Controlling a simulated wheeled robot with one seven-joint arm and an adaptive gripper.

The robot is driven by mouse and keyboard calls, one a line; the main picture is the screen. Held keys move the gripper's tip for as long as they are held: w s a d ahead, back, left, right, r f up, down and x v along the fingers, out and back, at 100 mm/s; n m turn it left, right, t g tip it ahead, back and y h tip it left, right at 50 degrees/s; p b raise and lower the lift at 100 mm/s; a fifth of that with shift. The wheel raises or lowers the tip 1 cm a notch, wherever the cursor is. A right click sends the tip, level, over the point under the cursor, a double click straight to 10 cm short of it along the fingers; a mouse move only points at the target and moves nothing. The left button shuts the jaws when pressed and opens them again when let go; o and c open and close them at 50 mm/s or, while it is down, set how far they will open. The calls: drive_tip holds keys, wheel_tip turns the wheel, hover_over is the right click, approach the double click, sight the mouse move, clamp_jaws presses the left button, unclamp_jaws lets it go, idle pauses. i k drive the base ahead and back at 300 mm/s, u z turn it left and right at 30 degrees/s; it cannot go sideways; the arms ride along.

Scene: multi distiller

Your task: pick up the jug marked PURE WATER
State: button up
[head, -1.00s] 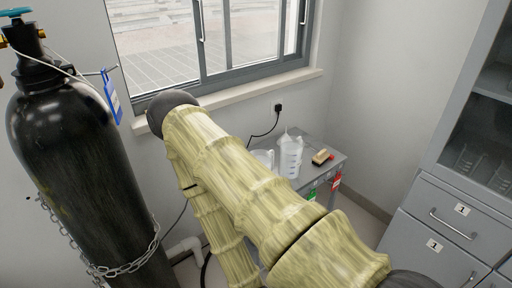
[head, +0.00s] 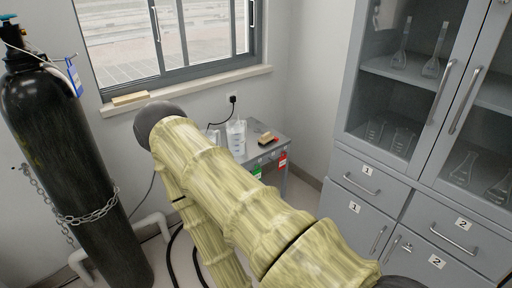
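A translucent white jug (head: 237,138) with measuring marks stands upright on a small grey table (head: 279,148) below the window. Part of another clear vessel (head: 212,139) shows just left of it, mostly hidden behind my arm. I cannot read any PURE WATER label on either. My arm, in a yellowish ribbed cover, crosses the middle of the view and hides the table's left part. My gripper is not in view.
A black gas cylinder (head: 62,165) with a chain stands at the left. A grey cabinet (head: 408,175) with glassware and numbered drawers fills the right. A wooden-topped item (head: 265,139) lies right of the jug. Pipes and dark hoses run along the floor at lower left.

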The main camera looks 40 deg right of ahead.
sight(239, 136)
drive_tip(key=k, duration=0.9)
drive_tip(key=z, duration=0.9)
drive_tip(key=i, duration=1.65)
